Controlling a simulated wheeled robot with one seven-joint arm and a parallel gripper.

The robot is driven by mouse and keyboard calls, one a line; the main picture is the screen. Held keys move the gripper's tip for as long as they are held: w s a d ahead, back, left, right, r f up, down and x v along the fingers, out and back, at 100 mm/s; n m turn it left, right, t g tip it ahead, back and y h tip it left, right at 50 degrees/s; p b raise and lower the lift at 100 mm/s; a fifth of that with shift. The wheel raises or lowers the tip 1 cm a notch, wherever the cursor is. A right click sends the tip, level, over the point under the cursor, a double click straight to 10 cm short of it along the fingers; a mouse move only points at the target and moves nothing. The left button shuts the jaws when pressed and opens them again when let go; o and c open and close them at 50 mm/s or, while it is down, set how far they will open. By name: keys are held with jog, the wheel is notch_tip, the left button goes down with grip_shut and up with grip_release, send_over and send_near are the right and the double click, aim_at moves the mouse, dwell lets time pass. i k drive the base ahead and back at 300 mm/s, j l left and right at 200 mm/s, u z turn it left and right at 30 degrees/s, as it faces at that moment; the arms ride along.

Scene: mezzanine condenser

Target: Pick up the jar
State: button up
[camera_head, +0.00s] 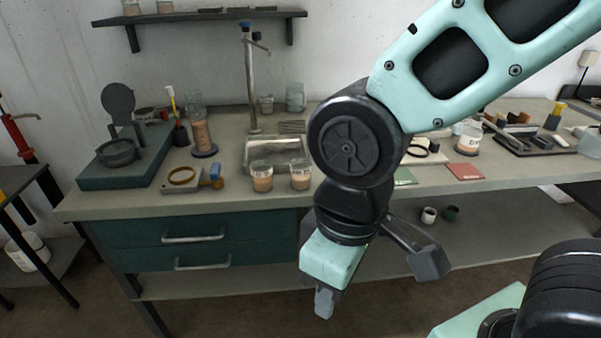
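Several jars stand on the workbench, and I cannot tell which one the task names. Two short glass jars with pinkish-brown contents, a left one (262,178) and a right one (300,177), stand near the front edge. A clear jar (295,98) stands at the back by the wall. A labelled jar (467,139) with similar contents stands to the right of my arm. My gripper (325,303) points down in front of the bench, below the bench top and apart from the jars. Its fingertips are small and overlap in this view, so their opening does not show. I see nothing held.
The workbench (235,203) has green drawers and a lower shelf. A dark press-like device (120,140), a spool (202,138) and a metal tray with a tall tap pipe (250,80) stand left of my arm. A brush tray (540,140) lies right. My arm hides the bench's middle.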

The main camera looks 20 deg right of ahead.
aim_at(301, 174)
jog(key=k+l+u, duration=0.35)
jog(key=l+u, duration=0.15)
jog(key=k+u, duration=0.3)
jog(key=k+j+u, duration=0.3)
jog(key=i+l, duration=0.1)
